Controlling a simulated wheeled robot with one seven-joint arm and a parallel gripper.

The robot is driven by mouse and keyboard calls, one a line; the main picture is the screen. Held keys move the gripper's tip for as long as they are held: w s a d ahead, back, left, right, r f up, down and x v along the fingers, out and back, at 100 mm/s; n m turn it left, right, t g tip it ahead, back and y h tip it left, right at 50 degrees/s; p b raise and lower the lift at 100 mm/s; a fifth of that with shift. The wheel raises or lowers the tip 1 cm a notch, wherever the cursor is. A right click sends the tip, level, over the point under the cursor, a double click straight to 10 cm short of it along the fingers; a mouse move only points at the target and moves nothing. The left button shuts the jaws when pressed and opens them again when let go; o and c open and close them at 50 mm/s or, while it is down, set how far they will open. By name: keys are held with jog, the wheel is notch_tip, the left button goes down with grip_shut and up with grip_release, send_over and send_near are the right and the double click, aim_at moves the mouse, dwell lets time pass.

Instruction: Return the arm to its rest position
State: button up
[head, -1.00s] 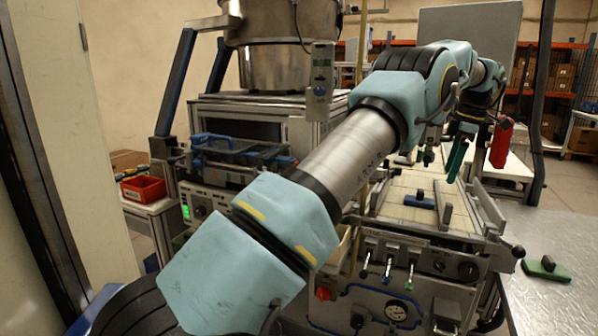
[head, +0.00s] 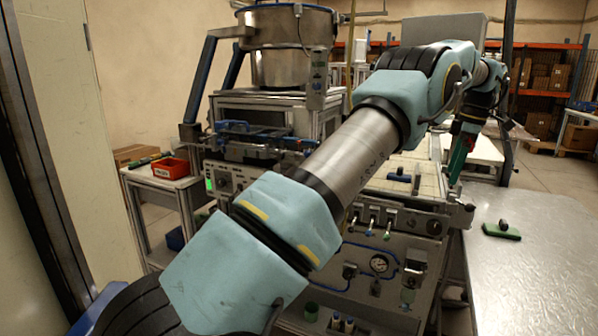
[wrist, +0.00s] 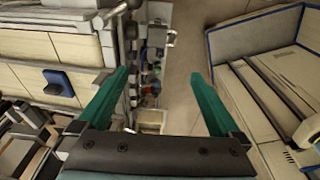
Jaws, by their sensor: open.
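My gripper (wrist: 162,100) shows in the wrist view with its two green fingers wide apart and nothing between them. Below the fingers are the edge of the machine and a strip of floor. In the head view my blue and silver arm reaches from the lower left to the upper right. My gripper (head: 462,158) hangs at its far end, beside the right side of the machine; one green finger shows clearly there, and the other is hard to make out.
The machine's front panel (head: 345,262) with its gauge lies under my arm. A metal table (head: 545,262) at the right carries a green block with a black knob (head: 502,230). A red bin (head: 170,167) stands on a side table at the left. Open floor lies behind at the right.

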jog(key=w+a+f+m+h, duration=0.1)
jog(key=a+m, duration=0.3)
jog(key=a, duration=0.9)
jog(key=a+f+m, duration=0.2)
jog(key=a+m, duration=0.1)
jog(key=a, duration=1.1)
jog(key=s+a+f+m, duration=0.3)
jog(key=s+a, duration=0.6)
jog(key=s+a+f+m, duration=0.3)
jog(key=s+a+m, duration=0.1)
jog(key=s+a, duration=0.6)
jog(key=shift+s+a+f+t+h, duration=0.2)
jog(key=shift+s+f+t+h, duration=0.05)
jog(key=shift+f+t+h, duration=0.15)
